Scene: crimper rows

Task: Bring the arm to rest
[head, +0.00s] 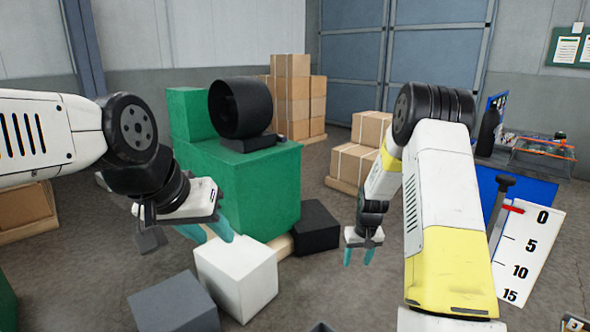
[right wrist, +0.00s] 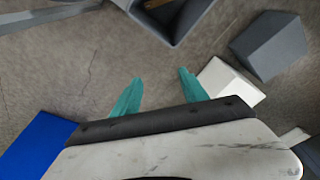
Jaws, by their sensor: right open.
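My right arm (head: 445,205) reaches out over the floor at the right of the head view, with its forearm pointing down. Its gripper (head: 359,256) hangs open and empty over bare floor, right of the black box. In the right wrist view its two teal fingers (right wrist: 160,78) stand apart with only floor between them. My left arm (head: 45,135) comes in from the left edge. Its gripper (head: 207,232) points down in front of the green block and above the grey and white boxes. Its teal fingers look apart, with nothing visible between them.
A green block (head: 262,190) bears a black cylinder-shaped object (head: 240,108). A white box (head: 237,285), grey box (head: 172,305) and black box (head: 316,228) lie on the floor. A blue workbench (head: 535,195) and a scale board (head: 525,250) stand right. Stacked cartons stand behind.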

